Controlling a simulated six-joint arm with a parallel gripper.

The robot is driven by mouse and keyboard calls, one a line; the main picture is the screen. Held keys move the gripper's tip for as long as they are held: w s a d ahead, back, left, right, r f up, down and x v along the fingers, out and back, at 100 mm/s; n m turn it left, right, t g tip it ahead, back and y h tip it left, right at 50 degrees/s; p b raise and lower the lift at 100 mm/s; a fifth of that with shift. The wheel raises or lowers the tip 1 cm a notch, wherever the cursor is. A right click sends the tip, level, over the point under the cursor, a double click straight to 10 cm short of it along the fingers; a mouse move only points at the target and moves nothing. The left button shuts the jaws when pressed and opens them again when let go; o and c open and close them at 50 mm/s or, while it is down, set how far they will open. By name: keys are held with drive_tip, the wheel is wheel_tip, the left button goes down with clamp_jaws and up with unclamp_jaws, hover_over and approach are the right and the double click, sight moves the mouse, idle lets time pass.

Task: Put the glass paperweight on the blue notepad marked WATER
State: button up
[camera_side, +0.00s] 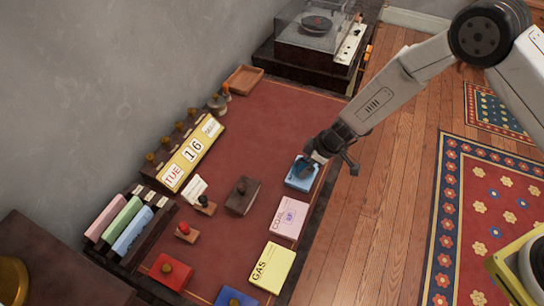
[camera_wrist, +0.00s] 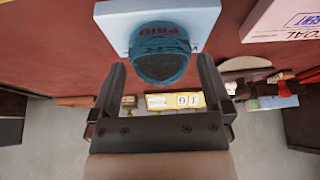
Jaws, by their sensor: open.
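The blue notepad (camera_side: 299,184) lies at the right edge of the red desk top; in the wrist view (camera_wrist: 205,18) it is pale blue, its label mostly hidden. The glass paperweight (camera_wrist: 160,62) is a teal dome with red letters, apparently PAID, showing on it. It appears to rest on the notepad; in the side view the paperweight (camera_side: 302,169) is partly covered by my gripper. My gripper (camera_side: 312,164) is just above the notepad, fingers apart. In the wrist view my gripper (camera_wrist: 160,72) has its fingertips either side of the dome's near part, with gaps visible.
The pink COAL pad (camera_side: 289,218) and yellow GAS pad (camera_side: 271,267) lie nearer along the same edge. A dark brown block with a knob (camera_side: 242,196) lies left of the notepad. The calendar (camera_side: 186,160) stands near the wall.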

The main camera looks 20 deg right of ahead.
drive_tip(key=v, duration=1)
drive_tip(key=shift+r, duration=0.1)
idle(0.6)
drive_tip(key=s+d+r+m+h, duration=0.1)
drive_tip(key=s+d+r+m, duration=0.3)
drive_tip(key=s+d, duration=0.4)
drive_tip(key=s+d+r+m+h, duration=0.2)
drive_tip(key=s+d+r+m, duration=0.3)
drive_tip(key=s+d+r, duration=0.2)
drive_tip(key=shift+s+d+m+g+h, duration=0.3)
drive_tip(key=shift+s+d, duration=0.25)
drive_tip(key=shift+s, duration=0.6)
drive_tip(key=shift+r, duration=0.15)
